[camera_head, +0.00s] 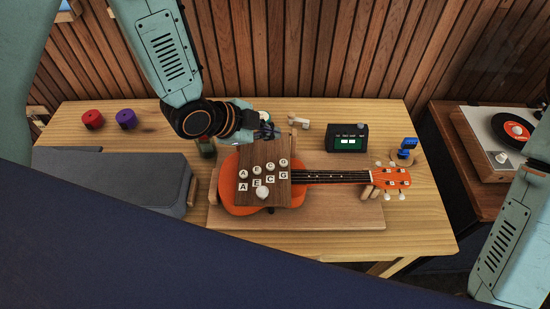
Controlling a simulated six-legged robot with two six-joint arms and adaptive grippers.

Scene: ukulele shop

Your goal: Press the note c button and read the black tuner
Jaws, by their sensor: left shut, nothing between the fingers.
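My left gripper (267,131) is shut and empty, behind and above the board, apart from the buttons. My right gripper is out of view.
A larger white knob (262,193) sits below the tiles. A grey case (112,178) lies at the left, with red (93,119) and purple (127,119) round items behind it. A blue clip-like item (408,147) stands by the headstock. A turntable (497,140) is at the right.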

